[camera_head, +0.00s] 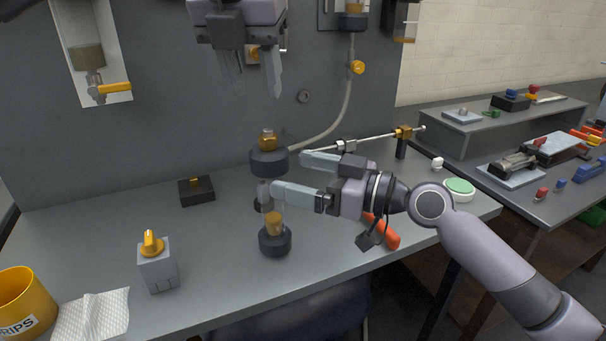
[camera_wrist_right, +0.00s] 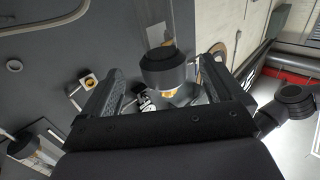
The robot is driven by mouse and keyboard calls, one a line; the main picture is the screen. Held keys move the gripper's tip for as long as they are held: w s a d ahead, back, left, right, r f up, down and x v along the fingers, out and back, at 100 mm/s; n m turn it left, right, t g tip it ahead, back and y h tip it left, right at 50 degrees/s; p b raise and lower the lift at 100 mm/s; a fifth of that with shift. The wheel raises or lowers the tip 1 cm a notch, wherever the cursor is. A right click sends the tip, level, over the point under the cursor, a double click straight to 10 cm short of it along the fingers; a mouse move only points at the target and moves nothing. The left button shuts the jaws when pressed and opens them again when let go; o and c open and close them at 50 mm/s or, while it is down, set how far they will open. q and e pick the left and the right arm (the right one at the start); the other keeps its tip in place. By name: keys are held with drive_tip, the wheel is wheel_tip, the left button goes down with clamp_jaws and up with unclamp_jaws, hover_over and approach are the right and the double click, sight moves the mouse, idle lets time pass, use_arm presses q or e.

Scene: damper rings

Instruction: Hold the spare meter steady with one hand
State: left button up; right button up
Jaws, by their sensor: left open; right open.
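The spare meter seems to be the upright clear tube with amber inside and a dark round base (camera_head: 275,240) on the bench in the head view. My right gripper (camera_head: 285,172) is open at its upper part; the near finger overlaps the tube's top. In the right wrist view, a dark cylinder (camera_wrist_right: 165,68) with a clear tube and amber end lies in line with the gap between the spread fingers (camera_wrist_right: 172,90). I cannot tell whether they touch it. My left gripper (camera_head: 252,80) is open and empty, high in front of the grey panel.
A dark fitting (camera_head: 268,162) with an amber top and hose stands just behind. An orange-handled tool (camera_head: 385,232) lies under my right arm. A grey box with yellow knob (camera_head: 157,268), white cloth (camera_head: 92,316) and yellow cup (camera_head: 22,300) are at left.

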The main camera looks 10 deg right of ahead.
sight(263, 166)
drive_tip(key=shift+w+a+r, duration=0.1)
drive_tip(key=shift+a+r, duration=0.05)
drive_tip(key=shift+a, duration=0.3)
drive_tip(key=shift+x, duration=3.2)
drive_tip(key=c, duration=1.3)
